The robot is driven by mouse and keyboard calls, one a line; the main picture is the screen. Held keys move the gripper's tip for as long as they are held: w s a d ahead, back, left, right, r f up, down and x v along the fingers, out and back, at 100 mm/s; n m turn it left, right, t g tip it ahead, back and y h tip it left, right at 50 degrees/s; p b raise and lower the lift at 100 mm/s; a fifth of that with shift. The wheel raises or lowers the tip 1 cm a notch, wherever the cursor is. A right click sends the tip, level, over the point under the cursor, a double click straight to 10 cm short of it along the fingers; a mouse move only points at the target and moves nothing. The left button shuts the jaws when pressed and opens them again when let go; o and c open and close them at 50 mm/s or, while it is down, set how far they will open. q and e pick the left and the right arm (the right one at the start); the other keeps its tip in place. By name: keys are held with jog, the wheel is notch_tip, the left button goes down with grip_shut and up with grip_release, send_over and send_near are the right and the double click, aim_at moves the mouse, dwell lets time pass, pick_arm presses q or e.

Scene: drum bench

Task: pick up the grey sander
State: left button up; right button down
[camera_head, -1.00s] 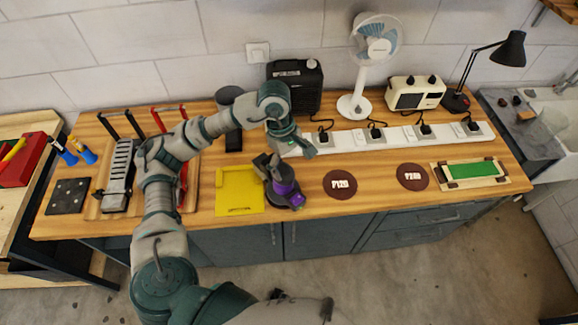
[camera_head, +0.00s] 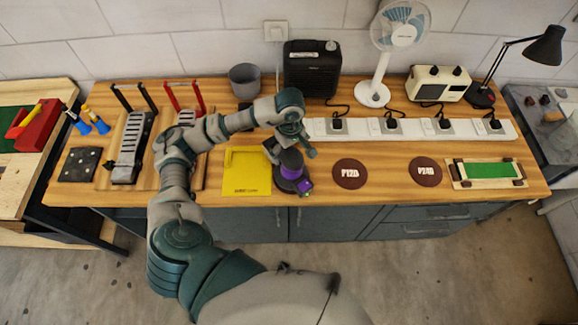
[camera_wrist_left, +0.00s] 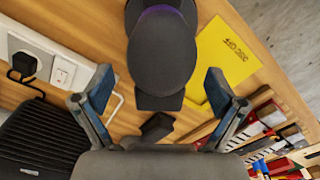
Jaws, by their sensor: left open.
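The sander (camera_head: 290,172), dark grey with a purple band, stands on the wooden bench beside the yellow sheet. My left gripper (camera_head: 290,150) is at its top in the head view, partly covering it. In the left wrist view, the open fingers of my left gripper (camera_wrist_left: 155,92) spread to either side of the sander's rounded dark grey top (camera_wrist_left: 162,52). Gaps show between that top and both fingers, so it is not gripped. My right gripper does not show.
A yellow sheet (camera_head: 246,178) lies left of the sander, and a brown round disc (camera_head: 349,173) lies right. A white power strip (camera_head: 405,130) runs behind. A black box-shaped appliance (camera_head: 311,73) and a grey bin (camera_head: 245,81) stand at the back.

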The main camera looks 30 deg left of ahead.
pick_arm(q)
jog(key=f, duration=0.3)
jog(key=f+p, duration=0.1)
jog(key=shift+s+d+f, duration=0.1)
jog(key=shift+d+f, duration=0.1)
jog(key=shift+d, duration=0.15)
jog(key=shift+f, duration=0.1)
jog(key=shift+c, duration=0.2)
jog(key=shift+a, duration=0.2)
jog(key=c, duration=1.5)
jog(key=shift+c, duration=0.2)
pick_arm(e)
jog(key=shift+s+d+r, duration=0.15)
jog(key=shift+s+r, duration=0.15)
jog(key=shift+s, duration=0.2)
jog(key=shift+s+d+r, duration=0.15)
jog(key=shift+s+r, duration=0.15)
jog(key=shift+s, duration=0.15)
pick_arm(q)
jog(key=shift+r, duration=0.2)
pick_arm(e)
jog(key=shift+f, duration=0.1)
